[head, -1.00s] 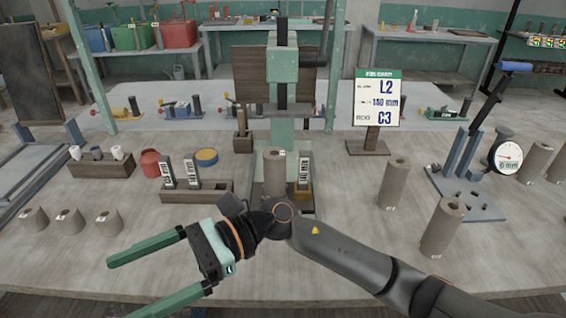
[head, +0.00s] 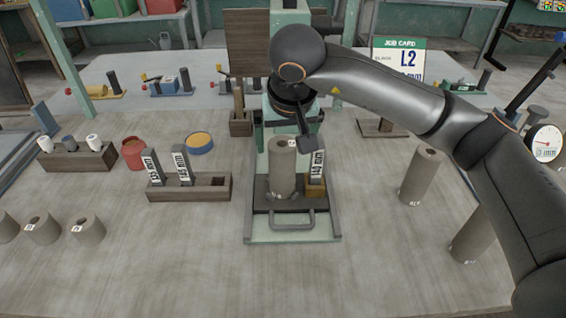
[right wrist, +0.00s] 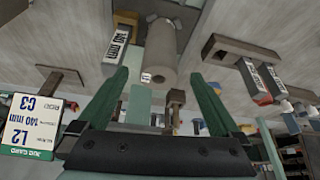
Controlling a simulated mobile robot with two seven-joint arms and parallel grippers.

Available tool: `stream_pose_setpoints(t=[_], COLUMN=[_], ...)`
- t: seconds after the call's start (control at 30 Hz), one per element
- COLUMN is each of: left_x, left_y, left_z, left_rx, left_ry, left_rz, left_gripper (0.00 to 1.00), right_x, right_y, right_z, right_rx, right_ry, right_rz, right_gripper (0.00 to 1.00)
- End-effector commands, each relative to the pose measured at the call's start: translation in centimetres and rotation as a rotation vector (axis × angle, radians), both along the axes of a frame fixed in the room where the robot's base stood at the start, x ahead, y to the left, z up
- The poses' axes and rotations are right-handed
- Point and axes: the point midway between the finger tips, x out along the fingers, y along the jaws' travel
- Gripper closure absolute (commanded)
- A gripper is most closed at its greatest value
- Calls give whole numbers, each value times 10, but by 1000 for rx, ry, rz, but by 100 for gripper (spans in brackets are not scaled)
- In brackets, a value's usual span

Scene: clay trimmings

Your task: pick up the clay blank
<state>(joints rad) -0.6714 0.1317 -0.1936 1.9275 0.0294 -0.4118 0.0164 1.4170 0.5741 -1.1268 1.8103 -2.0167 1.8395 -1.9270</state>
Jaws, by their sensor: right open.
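The clay blank (head: 281,168) is a grey-brown cylinder standing upright on the dark plate of the green stand (head: 292,232). A 140 mm gauge block (head: 317,172) stands just to its right. In the right wrist view, the green fingers (right wrist: 158,76) are spread open. The blank (right wrist: 165,45) shows upside down there, with its small label toward the gap between the fingertips. No contact shows. My left gripper is not in view.
A gauge rack (head: 205,194) stands left of the stand. Smaller cylinders (head: 88,230) stand at the far left. A taller cylinder (head: 421,176) stands to the right. The job card (head: 397,56) is behind, partly covered by my arm. Front table areas are clear.

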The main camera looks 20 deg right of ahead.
Motion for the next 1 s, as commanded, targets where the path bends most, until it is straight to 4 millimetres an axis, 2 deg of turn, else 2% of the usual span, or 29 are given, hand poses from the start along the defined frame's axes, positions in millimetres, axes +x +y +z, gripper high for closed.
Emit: stream_pose_setpoints(t=[0.1,0.37,0.7,1.0], left_x=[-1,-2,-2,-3], left_y=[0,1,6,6], left_z=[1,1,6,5], left_rx=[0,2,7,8], left_ry=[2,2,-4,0], left_rz=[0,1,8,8], left_gripper=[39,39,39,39], right_x=[8,18,36,38], right_y=[-2,-2,-5,-6], right_z=[-22,-43,-84,-88], right_rx=[2,4,7,5], right_ry=[6,2,3,0], right_rz=[-3,-2,0,0], right_gripper=[0,0,0,1])
